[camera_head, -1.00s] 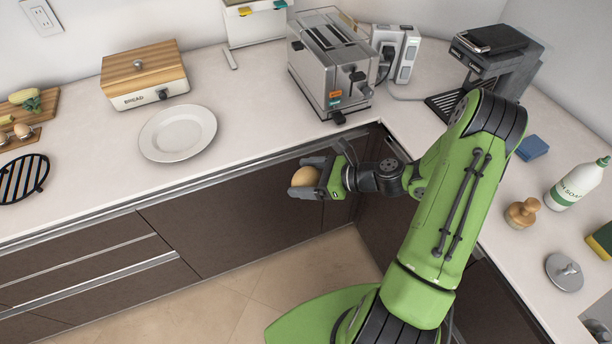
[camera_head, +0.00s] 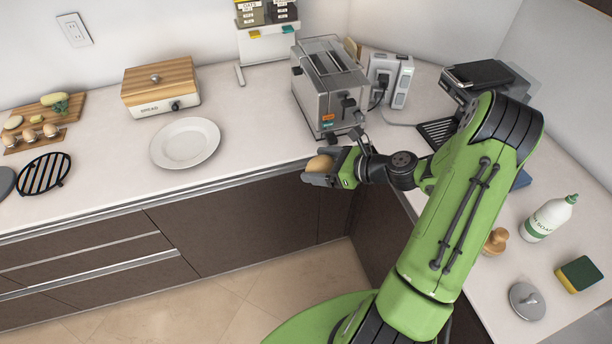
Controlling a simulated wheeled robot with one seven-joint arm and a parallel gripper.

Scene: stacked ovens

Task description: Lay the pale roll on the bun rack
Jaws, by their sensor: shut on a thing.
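My gripper (camera_head: 320,172) is shut on a pale tan roll (camera_head: 319,162), whose upper part shows above the dark fingers. It holds the roll clear in the air by the front counter edge, below and in front of the toaster in the picture. The steel toaster (camera_head: 330,100) stands at the back near the corner. A thin-barred metal frame (camera_head: 327,52) shows over its top, which looks like the bun rack. It appears empty, and its exact height above the slots is hard to tell.
A white plate (camera_head: 185,143) and a bread box (camera_head: 160,88) stand left of the toaster. A dispenser stand (camera_head: 268,45) is behind it. A power-socket block (camera_head: 390,82) and a coffee machine (camera_head: 478,90) are to its right. A black round grate (camera_head: 44,174) lies far left.

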